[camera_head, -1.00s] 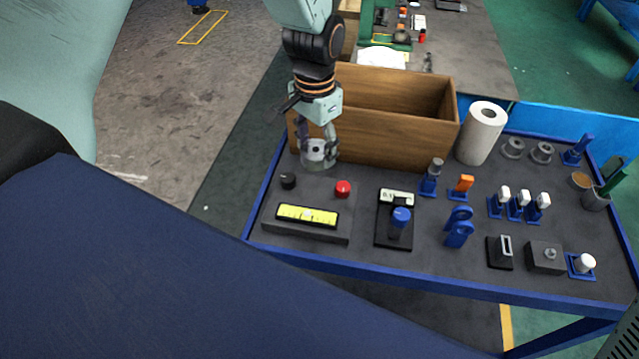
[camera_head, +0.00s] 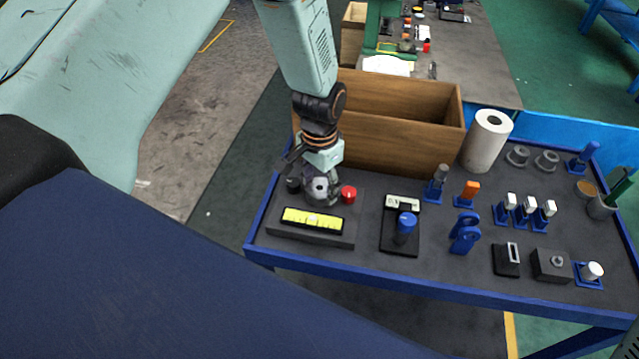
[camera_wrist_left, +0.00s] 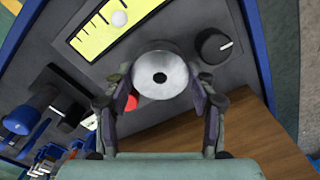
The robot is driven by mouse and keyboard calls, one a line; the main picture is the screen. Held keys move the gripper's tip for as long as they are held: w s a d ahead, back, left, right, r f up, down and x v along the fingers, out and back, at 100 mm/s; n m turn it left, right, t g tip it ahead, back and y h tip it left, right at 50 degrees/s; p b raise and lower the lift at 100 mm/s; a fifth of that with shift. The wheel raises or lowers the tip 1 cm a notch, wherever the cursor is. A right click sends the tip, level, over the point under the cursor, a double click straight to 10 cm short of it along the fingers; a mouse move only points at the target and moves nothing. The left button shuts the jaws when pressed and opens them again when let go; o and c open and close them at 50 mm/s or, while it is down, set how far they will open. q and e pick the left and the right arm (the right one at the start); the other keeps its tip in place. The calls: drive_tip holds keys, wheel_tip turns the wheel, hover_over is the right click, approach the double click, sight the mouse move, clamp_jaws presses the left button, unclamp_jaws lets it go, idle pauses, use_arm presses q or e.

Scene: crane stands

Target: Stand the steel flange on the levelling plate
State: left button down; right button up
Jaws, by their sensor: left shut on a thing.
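The steel flange (camera_wrist_left: 161,76) is a round grey piece with a dark centre hole. My left gripper (camera_head: 320,190) is shut on it and holds it upside or upright, I cannot tell which, over the rear part of the levelling plate (camera_head: 310,236). The plate is a dark slab with a yellow level scale (camera_head: 312,220), a black knob (camera_head: 293,185) and a red knob (camera_head: 349,194). In the left wrist view the flange sits between the fingers, with the black knob (camera_wrist_left: 213,46) beside it. Whether it touches the plate is hidden.
A wooden box (camera_head: 400,142) stands just behind the plate. A paper roll (camera_head: 487,140) and several small tools on blue or black stands fill the right of the blue-edged cart. A black stand with a blue knob (camera_head: 405,226) is right of the plate.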

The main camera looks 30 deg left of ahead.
sight(320, 187)
use_arm(q)
drive_tip(key=shift+w, duration=0.1)
drive_tip(key=shift+f, duration=0.15)
drive_tip(key=c, duration=0.7)
unclamp_jaws()
drive_tip(key=shift+f, duration=0.1)
drive_tip(key=shift+o, duration=1.3)
wheel_tip(320, 187, up, 12)
drive_tip(key=p, duration=0.1)
drive_tip(key=shift+r, duration=0.25)
